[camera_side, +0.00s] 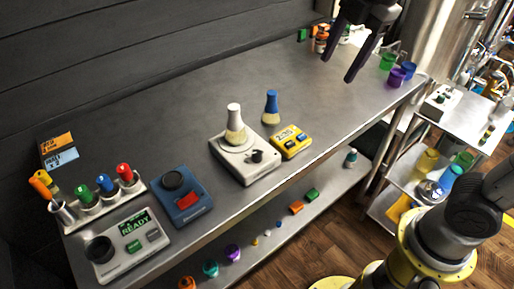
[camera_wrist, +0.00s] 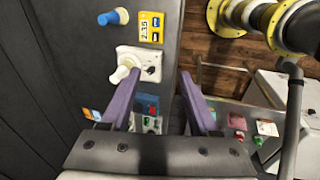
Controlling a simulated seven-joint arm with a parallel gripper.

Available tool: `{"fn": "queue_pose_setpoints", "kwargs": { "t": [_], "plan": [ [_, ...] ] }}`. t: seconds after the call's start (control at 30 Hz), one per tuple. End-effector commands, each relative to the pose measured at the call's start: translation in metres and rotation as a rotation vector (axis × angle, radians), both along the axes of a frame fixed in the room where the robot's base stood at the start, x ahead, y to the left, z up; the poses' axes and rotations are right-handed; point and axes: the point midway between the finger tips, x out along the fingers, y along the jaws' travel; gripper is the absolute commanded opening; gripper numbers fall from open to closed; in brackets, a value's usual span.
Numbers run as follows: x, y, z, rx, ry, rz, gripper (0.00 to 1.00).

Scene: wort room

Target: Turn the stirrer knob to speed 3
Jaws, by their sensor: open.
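The white stirrer (camera_side: 248,175) stands near the front edge of the bench, with a white-capped flask (camera_side: 235,122) on its plate. Its black stirrer knob (camera_side: 257,156) is on the front right of its top; the pointer and speed marks are too small to read. In the wrist view the stirrer (camera_wrist: 131,54) and its knob (camera_wrist: 150,71) show beyond the fingertips. My gripper (camera_side: 337,69) is open and empty, above the bench's far right part, well apart from the knob. Its two purple fingers also show in the wrist view (camera_wrist: 160,74).
A yellow timer (camera_side: 292,142) and a blue-capped flask (camera_side: 271,107) stand just right of the stirrer. A blue box (camera_side: 186,208) with a dark dial and a grey READY device (camera_side: 130,250) are at left. The bench's middle back is clear.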

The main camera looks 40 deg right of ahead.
Motion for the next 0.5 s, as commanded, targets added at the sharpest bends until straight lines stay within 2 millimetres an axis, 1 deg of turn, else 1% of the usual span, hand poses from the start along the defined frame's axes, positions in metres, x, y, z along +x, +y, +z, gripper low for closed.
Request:
{"fn": "queue_pose_setpoints", "kwargs": {
  "t": [0.03,0.1,0.23,0.3,0.4,0.5],
  "plan": [
    [0.018,0.013,-0.004,-0.02,0.029,0.082,0.62],
    [0.039,0.031,-0.011,-0.044,0.063,0.189,0.62],
    [0.071,0.065,-0.033,-0.074,0.126,0.331,0.62],
    [0.083,0.081,-0.047,-0.081,0.155,0.365,0.62],
    [0.093,0.1,-0.067,-0.091,0.193,0.398,0.62],
    [0.094,0.111,-0.084,-0.1,0.228,0.42,0.62]
  ]
}}
